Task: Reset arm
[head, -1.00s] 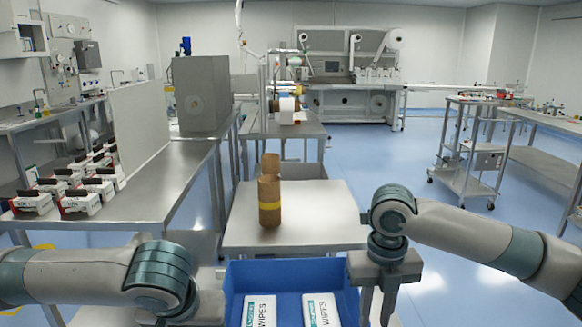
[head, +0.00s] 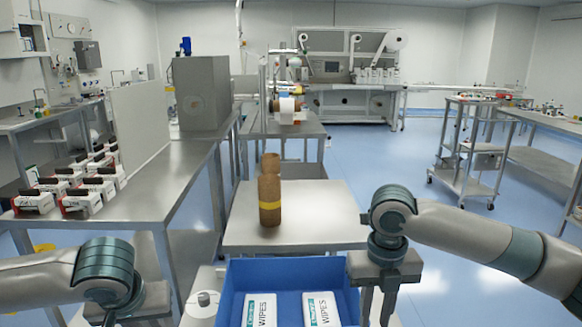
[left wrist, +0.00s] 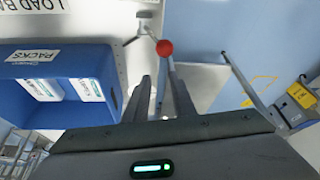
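My left gripper (left wrist: 158,80) has its two fingers apart in the left wrist view, with nothing between them. A red ball knob (left wrist: 165,47) on a thin rod shows just beyond the fingertips; I cannot tell if they touch. In the head view my left arm comes in low at the left, and its fingers are mostly cut off by the bottom edge. My right gripper (head: 377,305) points down by the right wall of a blue bin (head: 290,273), fingers apart and empty.
The bin holds white WIPES packs (head: 261,310). Behind it a steel table (head: 325,215) carries brown rolls (head: 270,200). A long steel bench (head: 150,195) with several boxed items stands left. Blue floor is open at the right.

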